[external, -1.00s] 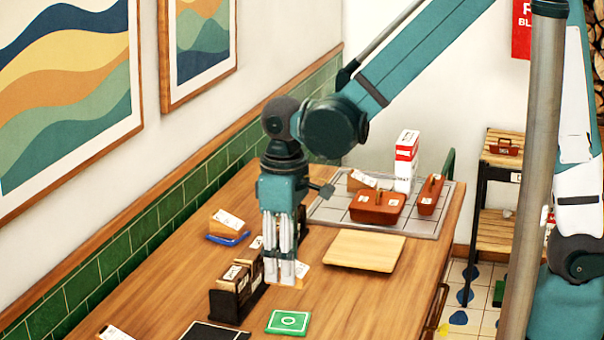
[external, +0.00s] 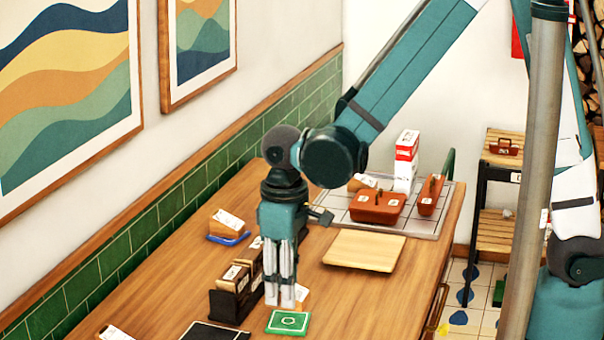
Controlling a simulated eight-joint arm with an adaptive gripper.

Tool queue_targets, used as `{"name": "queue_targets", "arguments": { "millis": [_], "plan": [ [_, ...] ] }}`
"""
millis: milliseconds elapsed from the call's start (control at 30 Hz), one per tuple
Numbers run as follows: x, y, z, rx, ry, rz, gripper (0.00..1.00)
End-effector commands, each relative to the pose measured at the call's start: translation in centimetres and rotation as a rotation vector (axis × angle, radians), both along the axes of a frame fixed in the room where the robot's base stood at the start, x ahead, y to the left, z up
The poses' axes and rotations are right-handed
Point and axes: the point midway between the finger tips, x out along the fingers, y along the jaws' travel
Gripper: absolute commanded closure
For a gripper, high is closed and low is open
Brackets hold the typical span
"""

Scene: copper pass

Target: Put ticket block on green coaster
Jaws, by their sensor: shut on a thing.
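My gripper (external: 280,301) points straight down over the table and is shut on a ticket block (external: 303,294). The block is tan wood with a white ticket, and only its right part shows past the fingers. The rest of it is hidden. The green coaster (external: 288,322), with a white outline and ring, lies flat near the table's front. The fingertips and block appear at the coaster's far edge in this view. I cannot tell whether the block touches the coaster or the table.
A dark rack (external: 236,302) with blocks stands close on the left. A dark mat (external: 215,332) lies in front of it. A wooden board (external: 364,251) lies to the right. Behind are a blue coaster (external: 229,239) bearing a block and a grey tray (external: 425,226) with brown caddies.

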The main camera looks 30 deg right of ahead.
Motion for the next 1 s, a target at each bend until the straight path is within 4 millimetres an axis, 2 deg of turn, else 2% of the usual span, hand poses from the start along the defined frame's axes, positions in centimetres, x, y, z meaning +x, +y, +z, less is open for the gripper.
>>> {"name": "queue_targets", "arguments": {
  "millis": [500, 1000],
  "plan": [
    [0.0, 0.0, -3.9, 0.0, 0.0, 0.0, 0.81],
    [0.0, 0.0, -4.4, 0.0, 0.0, 0.0, 0.81]
  ]
}}
